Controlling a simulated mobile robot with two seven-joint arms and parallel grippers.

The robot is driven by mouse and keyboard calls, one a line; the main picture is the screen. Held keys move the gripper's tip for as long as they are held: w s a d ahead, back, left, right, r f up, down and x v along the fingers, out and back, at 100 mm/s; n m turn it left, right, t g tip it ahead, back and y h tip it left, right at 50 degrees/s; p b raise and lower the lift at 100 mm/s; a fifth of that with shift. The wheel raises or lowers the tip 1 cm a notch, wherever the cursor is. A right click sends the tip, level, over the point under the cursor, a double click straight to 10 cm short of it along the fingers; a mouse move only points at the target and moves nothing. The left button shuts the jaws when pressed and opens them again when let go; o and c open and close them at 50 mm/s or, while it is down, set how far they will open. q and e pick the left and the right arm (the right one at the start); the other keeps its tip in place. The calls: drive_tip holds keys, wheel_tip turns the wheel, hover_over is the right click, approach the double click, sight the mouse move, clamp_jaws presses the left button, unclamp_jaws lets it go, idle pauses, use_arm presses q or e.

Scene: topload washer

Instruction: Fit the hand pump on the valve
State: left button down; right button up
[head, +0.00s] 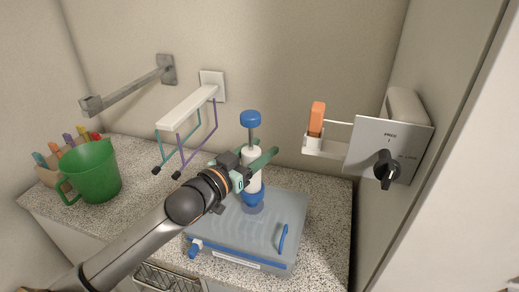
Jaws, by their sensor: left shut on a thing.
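The hand pump (253,158) has a white body, a blue knob on top and a blue lower end. It stands upright over the translucent blue lid of a box (285,211). My left gripper (257,172) is shut on the pump's white body from the left side. The valve is mostly hidden under the pump; a darker round patch (253,209) shows on the lid just below the blue end. I cannot tell whether the pump touches the valve or hovers just above it. My right gripper is not in view.
A green mug (90,171) and a box of markers (48,168) stand at the left of the speckled counter. A wall rack (186,107) and a metal bar (127,88) jut out behind. At right are an orange item in a holder (317,119) and a dial panel (365,145).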

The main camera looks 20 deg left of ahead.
use_arm(q)
drive_tip(key=shift+p, duration=0.85)
idle(1.1)
drive_tip(key=shift+f+b, duration=0.85)
drive_tip(key=shift+f, duration=0.7)
drive_tip(key=shift+c, duration=1)
unclamp_jaws()
drive_tip(key=b+v, duration=0.1)
drive_tip(key=v, duration=1.1)
drive_tip(key=shift+s+b, duration=0.25)
drive_tip(key=shift+b, duration=0.1)
drive_tip(key=shift+a, duration=0.15)
